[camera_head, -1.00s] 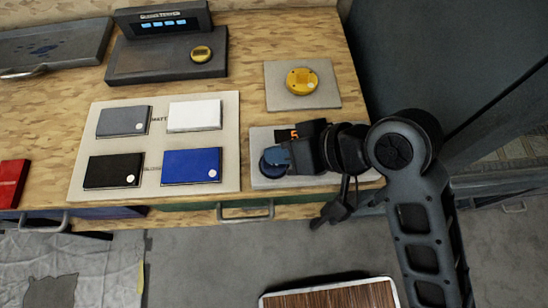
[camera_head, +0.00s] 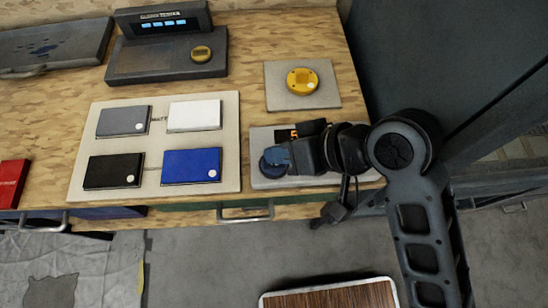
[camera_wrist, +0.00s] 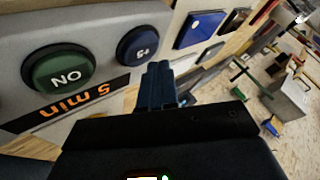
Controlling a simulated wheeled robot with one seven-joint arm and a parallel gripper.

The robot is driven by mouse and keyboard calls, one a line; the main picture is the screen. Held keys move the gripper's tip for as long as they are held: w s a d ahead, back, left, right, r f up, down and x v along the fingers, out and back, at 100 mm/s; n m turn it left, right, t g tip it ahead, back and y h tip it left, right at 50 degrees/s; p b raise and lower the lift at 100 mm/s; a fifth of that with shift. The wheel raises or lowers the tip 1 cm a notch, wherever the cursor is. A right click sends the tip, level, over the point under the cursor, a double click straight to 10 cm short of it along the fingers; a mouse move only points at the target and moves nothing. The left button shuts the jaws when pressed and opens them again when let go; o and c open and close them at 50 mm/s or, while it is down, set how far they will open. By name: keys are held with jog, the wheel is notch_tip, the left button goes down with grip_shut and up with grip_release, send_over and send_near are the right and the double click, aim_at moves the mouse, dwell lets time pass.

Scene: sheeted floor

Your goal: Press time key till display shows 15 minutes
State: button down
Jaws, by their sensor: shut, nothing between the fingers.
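The grey timer panel (camera_head: 260,138) lies near the front right of the bench, partly hidden by my gripper. Its dark display (camera_wrist: 65,108) reads "5 min" in orange, upside down in the wrist view. The blue round key (camera_wrist: 142,44) is marked "+5" and also shows in the head view (camera_head: 268,164). A green round key (camera_wrist: 62,70) marked "ON" sits beside it in the wrist view. My gripper (camera_wrist: 158,68) is shut and empty, its blue fingertips close beside the blue key. I cannot tell whether they touch it.
A yellow round device (camera_head: 302,81) sits on a grey plate behind the panel. A board (camera_head: 152,175) with several coloured tiles lies to the left. A gloss tester (camera_head: 165,60) stands at the back. A drawer handle (camera_head: 245,214) projects from the bench front.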

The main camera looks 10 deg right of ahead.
jog(key=shift+f, duration=0.2)
jog(key=shift+f, duration=0.25)
jog(key=shift+f, duration=0.4)
dwell(0.6)
jog(key=shift+r, duration=0.1)
jog(key=shift+r+p, duration=0.75)
jog(key=shift+p, duration=0.3)
notch_tip(320, 180, up, 5)
jog(key=p, duration=0.5)
dwell(0.8)
